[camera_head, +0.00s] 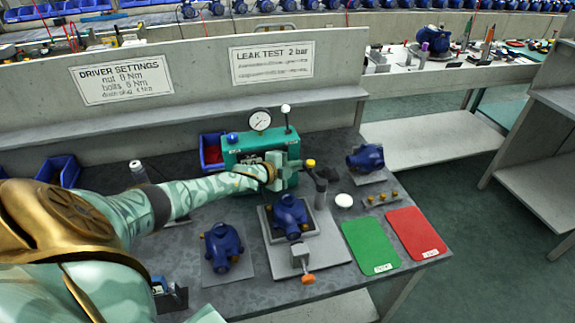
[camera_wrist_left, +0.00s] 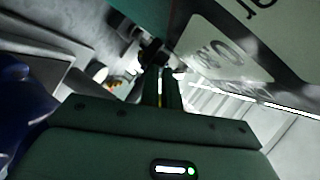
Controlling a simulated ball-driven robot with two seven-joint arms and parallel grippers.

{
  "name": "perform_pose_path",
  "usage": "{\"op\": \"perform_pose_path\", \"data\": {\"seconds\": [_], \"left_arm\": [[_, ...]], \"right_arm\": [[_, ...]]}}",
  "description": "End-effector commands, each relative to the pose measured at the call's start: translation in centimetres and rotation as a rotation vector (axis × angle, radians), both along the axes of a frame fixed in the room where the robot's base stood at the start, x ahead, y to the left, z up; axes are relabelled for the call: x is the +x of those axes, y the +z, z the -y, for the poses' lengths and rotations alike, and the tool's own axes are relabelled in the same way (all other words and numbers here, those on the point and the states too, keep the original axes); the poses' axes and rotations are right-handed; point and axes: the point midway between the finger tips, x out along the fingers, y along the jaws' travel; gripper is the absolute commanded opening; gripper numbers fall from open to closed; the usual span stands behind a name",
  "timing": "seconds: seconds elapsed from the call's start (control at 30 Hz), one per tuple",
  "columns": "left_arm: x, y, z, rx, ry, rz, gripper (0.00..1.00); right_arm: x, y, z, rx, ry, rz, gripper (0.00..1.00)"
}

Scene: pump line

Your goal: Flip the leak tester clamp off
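The leak tester is a teal box (camera_head: 243,147) with a round gauge (camera_head: 260,120) and an upright lever with a white knob (camera_head: 286,110) on top. My left gripper (camera_head: 292,164) is at its front right, close to a yellow knob (camera_head: 310,162). In the left wrist view the two fingers (camera_wrist_left: 162,92) lie close together with only a thin gap. A dark part (camera_wrist_left: 152,52) shows at their tips; I cannot tell if they touch it. The clamp itself is not clearly made out, and my arm hides part of the tester's front. My right gripper is not in view.
A blue pump (camera_head: 290,214) sits in a grey fixture with an orange-tipped handle (camera_head: 308,279). Another blue pump (camera_head: 222,246) stands left, one (camera_head: 366,157) behind right. Green (camera_head: 370,247) and red (camera_head: 416,233) mats lie at the right. Blue bins (camera_head: 58,170) stand at left.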

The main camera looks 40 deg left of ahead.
Motion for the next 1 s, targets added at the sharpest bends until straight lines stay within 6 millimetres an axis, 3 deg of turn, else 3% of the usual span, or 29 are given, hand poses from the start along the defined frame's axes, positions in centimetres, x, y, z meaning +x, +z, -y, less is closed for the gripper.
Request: {"op": "perform_pose_path", "data": {"seconds": [0.17,0.5,0.7,1.0], "left_arm": [[-2.1,1.4,-0.2,-0.002,-0.001,0.007,0.00],[-10.0,3.8,-1.1,-0.001,-0.001,0.002,0.00],[-13.7,4.8,-1.5,-0.001,-0.001,0.002,0.00],[-15.7,5.3,-1.8,0.001,0.000,0.003,0.00]], "right_arm": [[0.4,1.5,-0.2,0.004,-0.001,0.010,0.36],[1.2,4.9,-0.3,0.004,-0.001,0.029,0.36],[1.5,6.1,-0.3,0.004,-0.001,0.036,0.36],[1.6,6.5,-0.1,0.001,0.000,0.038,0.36]]}}
